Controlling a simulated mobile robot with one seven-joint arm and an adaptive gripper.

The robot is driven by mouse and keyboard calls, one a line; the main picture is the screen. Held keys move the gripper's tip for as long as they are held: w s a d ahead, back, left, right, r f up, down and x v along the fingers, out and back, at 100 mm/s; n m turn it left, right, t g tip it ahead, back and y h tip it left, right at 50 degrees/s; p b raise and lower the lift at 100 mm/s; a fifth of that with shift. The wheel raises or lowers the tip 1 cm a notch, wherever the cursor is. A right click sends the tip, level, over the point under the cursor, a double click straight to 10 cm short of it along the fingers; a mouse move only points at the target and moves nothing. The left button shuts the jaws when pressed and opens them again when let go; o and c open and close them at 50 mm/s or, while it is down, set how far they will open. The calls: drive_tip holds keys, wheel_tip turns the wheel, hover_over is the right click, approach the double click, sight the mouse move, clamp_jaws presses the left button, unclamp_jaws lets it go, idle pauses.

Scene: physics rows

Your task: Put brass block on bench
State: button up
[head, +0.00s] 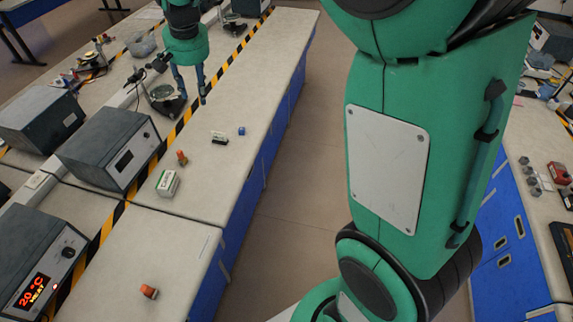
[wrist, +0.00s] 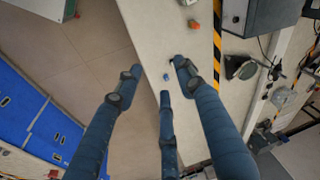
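I cannot pick out a brass block for certain. Two small orange-brown pieces lie on the long pale bench (head: 190,229): one piece (head: 181,158) beside the grey instrument, another piece (head: 149,291) nearer the front. The first also seems to show in the wrist view (wrist: 193,23). My gripper (head: 190,98) is above the far part of the bench in the head view. In the wrist view its blue-grey fingers (wrist: 158,77) are spread, with nothing held between them.
A green-and-white box (head: 167,183) and a small dark-and-white item (head: 219,138) lie on the bench. Grey instruments (head: 110,145) stand behind the striped tape. Another bench (head: 535,215) with small grey pieces (head: 533,180) is at right. Open floor (head: 300,170) lies between.

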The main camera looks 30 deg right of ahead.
drive_tip(key=s+d+r+n+t, duration=0.1)
drive_tip(key=s+d+r, duration=0.15)
drive_tip(key=s, duration=0.65)
drive_tip(key=s+d+r+n, duration=0.1)
drive_tip(key=s+d+r, duration=0.15)
drive_tip(key=s, duration=0.65)
drive_tip(key=s+d+f+n+t, duration=0.1)
drive_tip(key=s+f, duration=0.1)
drive_tip(key=s, duration=0.7)
drive_tip(key=s+d+f+t, duration=0.1)
drive_tip(key=s, duration=0.9)
drive_tip(key=shift+s+f+n, duration=0.15)
drive_tip(key=shift+f+n, duration=0.2)
drive_tip(key=shift+n, duration=0.05)
